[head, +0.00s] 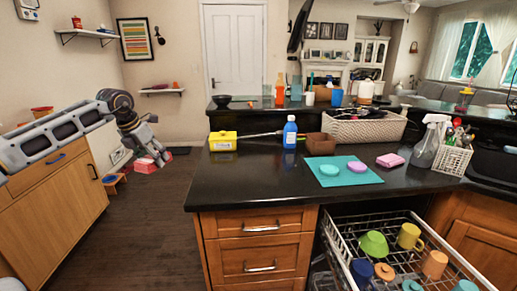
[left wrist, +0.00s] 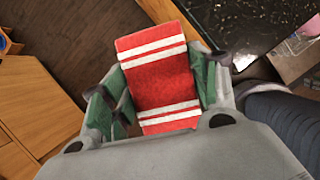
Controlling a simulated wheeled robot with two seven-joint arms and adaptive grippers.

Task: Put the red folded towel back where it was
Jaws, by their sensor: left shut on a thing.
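The red folded towel with white stripes (left wrist: 162,82) is between the fingers of my left gripper (left wrist: 157,92) in the left wrist view. The gripper is shut on it, with a green-padded finger on each side. In the head view the towel (head: 147,164) shows small and pinkish under my left gripper (head: 143,154). It is held in the air over the floor, left of the dark counter (head: 240,188). The fingers cover its side edges. My right gripper is not in view.
On the counter are a yellow box (head: 222,141), a blue bottle (head: 290,131), a brown box (head: 320,144), a teal mat (head: 345,177) with soap, and a spray bottle (head: 429,145). An open dish rack (head: 348,252) stands below. The counter's front left is clear. A wooden cabinet (head: 55,215) stands left.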

